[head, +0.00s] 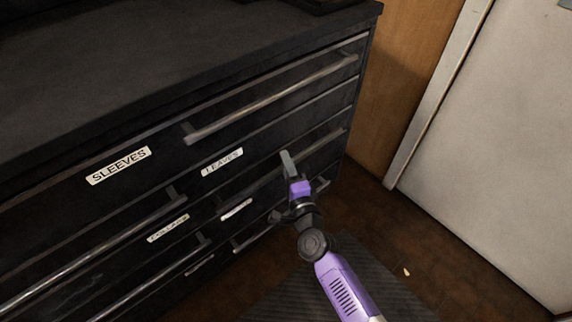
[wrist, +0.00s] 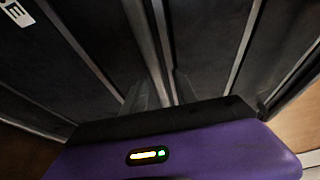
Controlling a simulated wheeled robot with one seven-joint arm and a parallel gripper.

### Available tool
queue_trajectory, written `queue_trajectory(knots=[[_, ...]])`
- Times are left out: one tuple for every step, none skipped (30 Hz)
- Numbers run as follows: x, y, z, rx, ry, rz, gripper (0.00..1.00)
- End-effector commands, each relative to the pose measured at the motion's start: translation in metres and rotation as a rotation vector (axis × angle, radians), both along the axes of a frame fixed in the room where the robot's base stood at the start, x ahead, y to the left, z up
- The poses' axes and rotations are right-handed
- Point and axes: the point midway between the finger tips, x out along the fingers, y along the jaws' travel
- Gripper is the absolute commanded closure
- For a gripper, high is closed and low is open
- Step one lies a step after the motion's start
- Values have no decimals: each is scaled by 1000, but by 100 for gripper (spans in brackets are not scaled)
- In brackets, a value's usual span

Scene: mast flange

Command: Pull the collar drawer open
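The drawer labelled what looks like COLLAR (head: 168,228) is in the lower left part of the black cabinet, with a long bar handle (head: 150,281) below its label. It looks closed. My gripper (head: 289,163) is to the right of it, at the bar handle (head: 240,192) below the LEAVES label (head: 222,161). In the wrist view a bar (wrist: 163,50) runs down between my gripper's two fingers (wrist: 164,92), which stand apart on either side of it. Contact with the bar is not clear. The collar drawer cannot be made out in the wrist view.
The SLEEVES drawer label (head: 118,165) is at left. A top right bar handle (head: 270,98) juts out above my gripper. A wooden panel (head: 410,60) and pale door (head: 500,140) stand at right. A dark ribbed mat (head: 270,290) lies on the floor.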

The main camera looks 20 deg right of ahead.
Motion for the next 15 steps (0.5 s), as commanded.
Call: queue_trajectory(knots=[[0,0,0,0,0,0,67],[0,0,0,0,0,0,73],[0,0,0,0,0,0,81],[0,0,0,0,0,0,87],[0,0,0,0,0,0,93],[0,0,0,0,0,0,100],[0,0,0,0,0,0,100],[0,0,0,0,0,0,100],[0,0,0,0,0,0,100],[0,0,0,0,0,0,100],[0,0,0,0,0,0,100],[0,0,0,0,0,1,100],[0,0,0,0,0,1,100],[0,0,0,0,0,1,100],[0,0,0,0,0,1,100]])
